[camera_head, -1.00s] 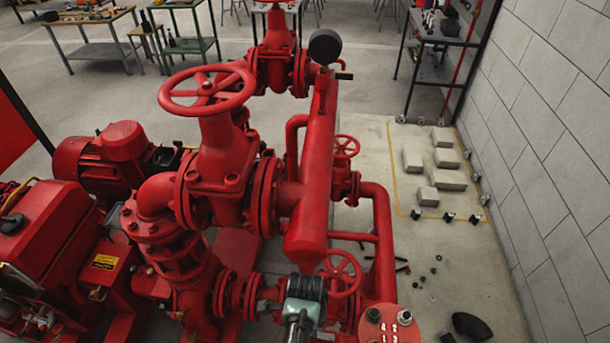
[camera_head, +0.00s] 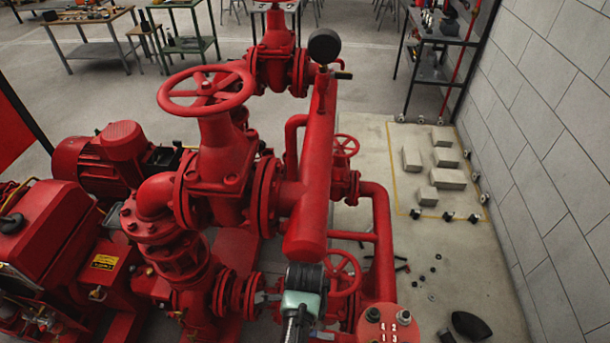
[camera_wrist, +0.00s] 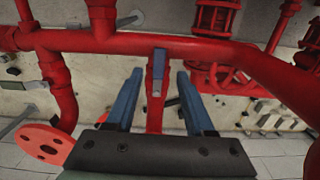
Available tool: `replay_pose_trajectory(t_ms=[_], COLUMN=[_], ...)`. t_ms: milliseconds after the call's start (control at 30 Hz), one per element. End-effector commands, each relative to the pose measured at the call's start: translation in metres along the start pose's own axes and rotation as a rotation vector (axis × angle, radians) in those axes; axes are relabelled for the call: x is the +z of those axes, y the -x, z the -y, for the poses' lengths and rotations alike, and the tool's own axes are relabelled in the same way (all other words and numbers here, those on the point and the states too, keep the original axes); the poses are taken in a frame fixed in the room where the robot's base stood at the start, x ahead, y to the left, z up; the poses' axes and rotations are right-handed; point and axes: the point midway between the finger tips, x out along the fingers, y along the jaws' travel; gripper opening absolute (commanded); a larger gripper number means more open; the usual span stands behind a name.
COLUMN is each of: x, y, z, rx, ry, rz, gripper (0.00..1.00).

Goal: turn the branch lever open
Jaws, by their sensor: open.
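In the wrist view, a grey lever-like bar (camera_wrist: 158,73) lies in front of a red branch pipe below a long red horizontal pipe (camera_wrist: 190,46). It looks like the branch lever. My gripper (camera_wrist: 160,76) has its two blue fingers apart, one on each side of this bar, with visible gaps on both sides. I cannot tell how far the bar is from the fingers in depth. In the head view, my wrist (camera_head: 303,285) is at the lower middle, beside a small red handwheel (camera_head: 345,268). The fingers and the bar are hidden there.
A large red handwheel (camera_head: 206,88), a black gauge (camera_head: 325,46) and thick red pipework stand close around my arm. A red flange disc (camera_wrist: 46,146) is at lower left in the wrist view. Grey blocks (camera_head: 447,179) lie on the floor by the wall.

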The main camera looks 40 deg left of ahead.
Motion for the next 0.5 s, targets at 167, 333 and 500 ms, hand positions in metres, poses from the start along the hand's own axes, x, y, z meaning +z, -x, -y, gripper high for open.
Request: replay_pose_trajectory(t_ms=[167, 333, 500], x=[0.000, 0.000, 0.000], y=[0.038, 0.068, 0.086], z=[0.001, 0.001, 0.001], rx=[-0.006, -0.005, -0.003], ry=[-0.001, -0.001, -0.001], rz=[0.000, 0.000, 0.000], gripper=[0.54, 0.54, 0.54])
